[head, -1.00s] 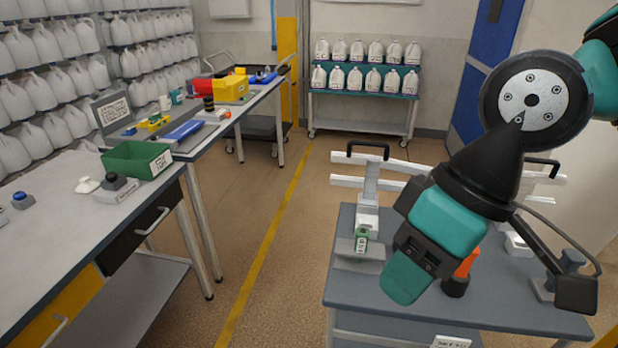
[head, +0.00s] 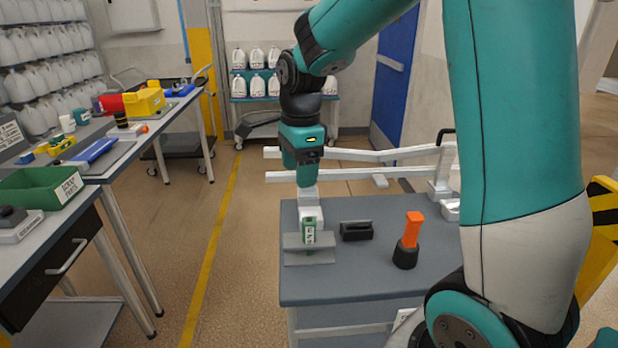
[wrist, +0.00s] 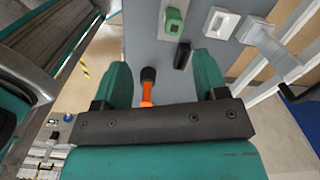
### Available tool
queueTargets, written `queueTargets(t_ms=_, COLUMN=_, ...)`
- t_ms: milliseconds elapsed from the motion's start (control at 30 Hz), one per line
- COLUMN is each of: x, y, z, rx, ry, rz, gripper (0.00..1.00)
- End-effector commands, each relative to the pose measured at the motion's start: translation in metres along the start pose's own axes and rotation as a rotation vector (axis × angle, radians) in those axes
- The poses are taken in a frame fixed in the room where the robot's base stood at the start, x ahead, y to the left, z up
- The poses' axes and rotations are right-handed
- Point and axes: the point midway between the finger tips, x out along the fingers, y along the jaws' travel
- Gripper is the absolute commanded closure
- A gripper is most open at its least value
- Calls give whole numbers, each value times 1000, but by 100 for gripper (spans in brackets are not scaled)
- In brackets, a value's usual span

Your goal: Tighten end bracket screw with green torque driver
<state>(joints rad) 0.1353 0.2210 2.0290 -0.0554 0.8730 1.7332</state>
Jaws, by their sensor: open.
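A small green item with a white label (head: 309,230), likely the green torque driver, stands on a grey stand at the table's left. It also shows in the wrist view (wrist: 174,22). My gripper (head: 303,178) hangs pointing down, behind or above it; the depth is unclear. In the wrist view its teal fingers are spread apart with nothing between them (wrist: 163,80). An orange-handled driver (head: 412,230) stands upright in a black round base; it also shows in the wrist view (wrist: 147,92). White rails (head: 350,175) run along the table's back. I cannot make out the screw.
A black block (head: 356,230) lies between the green item and the orange driver. The blue-grey table (head: 340,275) is clear at its front. A workbench with a green bin (head: 42,190) stands left, across a floor aisle. A yellow-black barrier (head: 602,230) is at right.

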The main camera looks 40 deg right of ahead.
Motion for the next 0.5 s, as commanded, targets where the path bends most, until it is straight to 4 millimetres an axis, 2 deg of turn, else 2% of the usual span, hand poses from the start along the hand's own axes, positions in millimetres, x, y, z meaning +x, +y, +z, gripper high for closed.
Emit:
queueTargets(t_ms=33, x=9, y=-9, z=-12, rx=113, ry=14, rz=4, gripper=34)
queueTargets(t_ms=100, x=13, y=-17, z=-22, rx=232, ry=28, rz=7, gripper=34)
queueTargets(t_ms=200, x=18, y=-22, z=-31, rx=323, ry=38, rz=9, gripper=34)
queueTargets(t_ms=367, x=32, y=-22, z=-33, rx=345, ry=41, rz=11, gripper=34)
queueTargets(t_ms=500, x=58, y=-21, z=-34, rx=343, ry=41, rz=13, gripper=34)
